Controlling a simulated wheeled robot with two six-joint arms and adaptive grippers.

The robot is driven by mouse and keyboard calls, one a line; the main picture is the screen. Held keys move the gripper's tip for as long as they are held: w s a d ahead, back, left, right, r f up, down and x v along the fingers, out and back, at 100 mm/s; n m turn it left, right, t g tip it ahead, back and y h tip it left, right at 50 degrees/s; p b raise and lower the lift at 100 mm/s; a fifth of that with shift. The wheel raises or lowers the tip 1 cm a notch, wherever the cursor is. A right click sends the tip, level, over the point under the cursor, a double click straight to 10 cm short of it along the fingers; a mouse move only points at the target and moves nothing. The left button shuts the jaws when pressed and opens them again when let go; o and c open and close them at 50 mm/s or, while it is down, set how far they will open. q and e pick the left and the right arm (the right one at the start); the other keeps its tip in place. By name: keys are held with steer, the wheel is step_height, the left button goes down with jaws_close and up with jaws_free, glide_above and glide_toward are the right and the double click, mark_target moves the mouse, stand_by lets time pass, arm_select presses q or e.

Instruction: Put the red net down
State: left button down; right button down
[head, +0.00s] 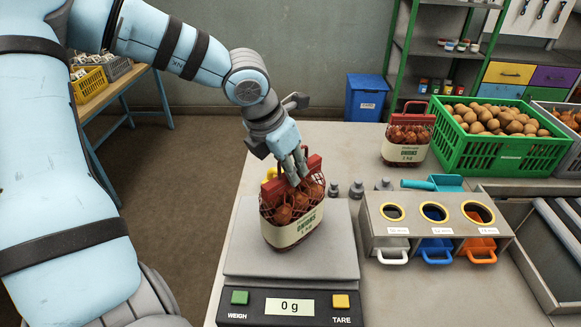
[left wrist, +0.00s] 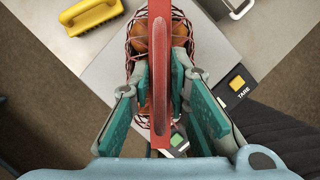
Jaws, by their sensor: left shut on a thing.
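The red net (head: 291,213) of onions, with a red top strip and a pale label band, hangs upright over the plate of the scale (head: 245,250). The scale's display reads 0 g, and I cannot see clearly whether the net's bottom touches the plate. My left gripper (head: 296,170) is shut on the net's red top strip. In the left wrist view the red strip (left wrist: 160,50) runs between the teal finger pads of the gripper (left wrist: 164,90), with the netted onions below. My right gripper is not in view.
A second red onion net (head: 407,138) stands on the table beside a green crate (head: 495,150) of potatoes. A holder (head: 435,225) with scoops stands right of the scale.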

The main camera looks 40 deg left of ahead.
arm_select(q)
steer(key=c, duration=1.5)
jaws_free()
steer(key=shift+c, duration=0.2)
steer(key=shift+d, duration=0.1)
steer(key=shift+r+p, duration=0.2)
steer(key=shift+p, duration=0.15)
steer(key=p+v, duration=0.1)
steer(key=v, duration=1.1)
